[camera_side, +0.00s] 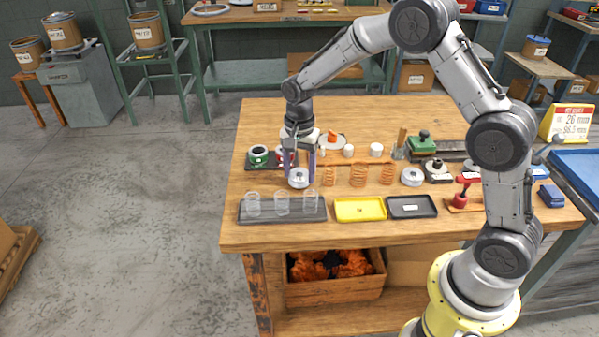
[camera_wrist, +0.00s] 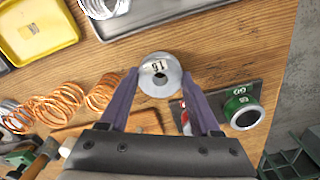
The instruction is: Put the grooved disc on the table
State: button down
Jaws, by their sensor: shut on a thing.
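The grooved disc (camera_side: 298,180) is a pale grey metal ring with a dark centre hole. In the wrist view the disc (camera_wrist: 152,68) shows a white label on its face, partly readable. My gripper (camera_side: 299,170) points down over the left part of the wooden table (camera_side: 340,240). Its two purple fingers are closed on opposite sides of the disc; the wrist view shows the gripper (camera_wrist: 161,78) the same way. The disc lies flat, close above or on the wood; I cannot tell whether it touches.
Green and red gauges (camera_side: 258,156) stand behind left. Copper springs (camera_side: 358,176) are to the right. A yellow tray (camera_side: 360,209) and black tray (camera_side: 411,207) line the front. Bare wood surrounds the disc.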

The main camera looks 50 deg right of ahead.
jog(key=shift+f, duration=0.3)
jog(key=shift+f, duration=0.15)
jog(key=shift+c, duration=0.5)
grip_release()
notch_tip(320, 180, up, 12)
jog(key=shift+r, duration=0.2)
jog(key=s+r+n+t, duration=0.2)
jog(key=s+r+n, duration=0.2)
jog(key=s+r, duration=0.35)
jog(key=s+n+t, duration=0.3)
jog(key=s+n, duration=0.6)
jog(key=s, duration=1.2)
jog(key=shift+s+a+f+n+t, duration=0.2)
jog(key=shift+s+a+n+t, duration=0.1)
jog(key=shift+a, duration=0.15)
